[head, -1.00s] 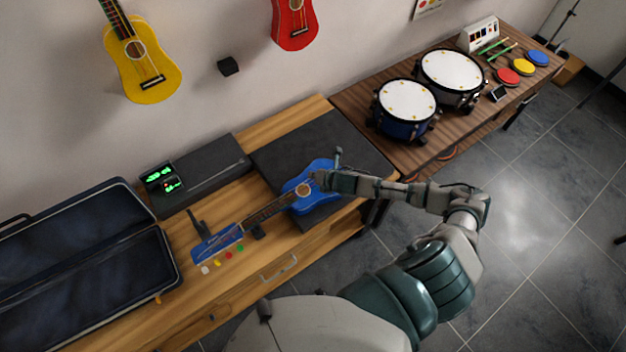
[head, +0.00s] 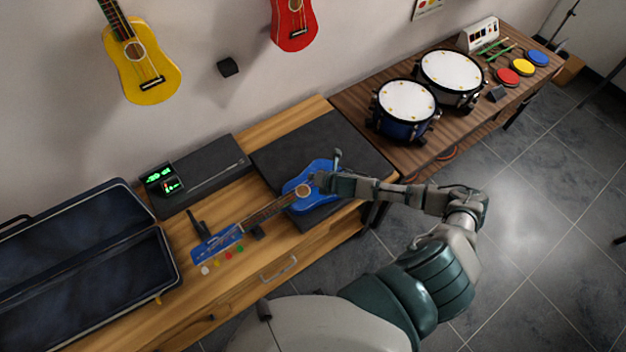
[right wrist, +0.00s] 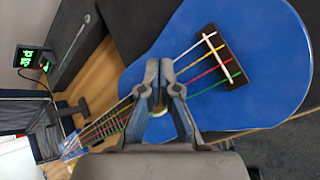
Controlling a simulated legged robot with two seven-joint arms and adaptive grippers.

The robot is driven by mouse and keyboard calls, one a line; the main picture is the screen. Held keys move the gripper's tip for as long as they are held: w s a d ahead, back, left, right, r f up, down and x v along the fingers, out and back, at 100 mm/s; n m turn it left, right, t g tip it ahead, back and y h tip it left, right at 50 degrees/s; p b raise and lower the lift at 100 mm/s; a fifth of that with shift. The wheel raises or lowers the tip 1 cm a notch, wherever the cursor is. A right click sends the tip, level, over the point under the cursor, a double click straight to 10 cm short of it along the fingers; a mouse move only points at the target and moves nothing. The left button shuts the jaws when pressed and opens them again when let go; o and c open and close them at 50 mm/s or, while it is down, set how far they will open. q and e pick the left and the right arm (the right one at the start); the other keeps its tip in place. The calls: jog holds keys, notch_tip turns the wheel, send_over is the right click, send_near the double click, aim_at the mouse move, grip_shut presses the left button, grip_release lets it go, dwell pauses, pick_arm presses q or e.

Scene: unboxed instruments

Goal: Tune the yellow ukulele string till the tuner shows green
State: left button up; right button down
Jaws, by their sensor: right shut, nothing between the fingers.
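The blue ukulele (head: 322,172) lies on a dark mat, its neck pointing to the lower left. Its tuning knobs, white, yellow (head: 217,263), red and green, sit beside the headstock (head: 215,243). In the right wrist view, the yellow string (right wrist: 196,68) runs from the bridge (right wrist: 224,58) toward the sound hole. The tuner (head: 163,180) shows green characters above and red marks below. My left gripper is not in view.
An open dark case (head: 150,262) lies at the left of the bench. A long black box (head: 212,172) stands behind the ukulele's neck. Drums (head: 405,103) stand on the brown table at right. Yellow (head: 150,75) and red (head: 294,22) ukuleles hang on the wall.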

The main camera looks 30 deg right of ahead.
jog(key=shift+d+f, duration=0.15)
jog(key=shift+d, duration=0.15)
jog(key=shift+a+f, duration=0.2)
jog(key=shift+f, duration=0.05)
dwell(0.4)
jog(key=shift+d+r, duration=0.1)
jog(key=shift+d+r+p, duration=0.2)
jog(key=shift+r+p, duration=0.45)
jog(key=shift+p, duration=0.25)
